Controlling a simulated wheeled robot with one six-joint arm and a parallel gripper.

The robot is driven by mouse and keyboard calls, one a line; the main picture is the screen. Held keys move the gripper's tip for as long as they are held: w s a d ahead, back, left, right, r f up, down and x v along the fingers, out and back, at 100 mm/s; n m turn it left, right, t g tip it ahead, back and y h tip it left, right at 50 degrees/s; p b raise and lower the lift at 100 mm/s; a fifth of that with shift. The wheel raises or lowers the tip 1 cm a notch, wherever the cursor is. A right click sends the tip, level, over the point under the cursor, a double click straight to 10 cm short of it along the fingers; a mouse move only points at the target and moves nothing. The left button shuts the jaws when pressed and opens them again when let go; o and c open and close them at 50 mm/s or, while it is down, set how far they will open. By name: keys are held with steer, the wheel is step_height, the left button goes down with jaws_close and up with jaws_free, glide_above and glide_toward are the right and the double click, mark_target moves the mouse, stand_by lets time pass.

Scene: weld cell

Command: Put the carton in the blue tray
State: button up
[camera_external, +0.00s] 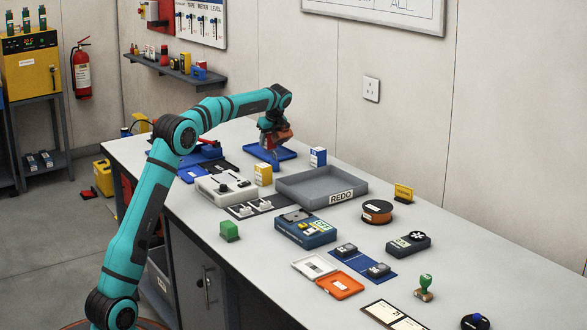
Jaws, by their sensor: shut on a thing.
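The blue tray (257,155) lies flat toward the far end of the bench. My gripper (272,146) points down over the tray. It is shut on a small orange-red thing (284,134), which looks like the carton. The gripper fingers hide part of it, so its full shape and any print cannot be made out. I cannot tell whether it is clear of the tray floor. Two other small cartons stand upright on the bench: a yellow and white one (263,175) and a blue and white one (318,157).
A grey tray marked REDO (356,191) stands in front of the blue tray, to the right. An orange spool (377,211) lies farther right.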

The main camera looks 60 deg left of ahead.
steer(key=shift+f, duration=0.8)
steer(key=shift+f, duration=0.15)
steer(key=o, duration=1)
steer(key=shift+v, duration=6.15)
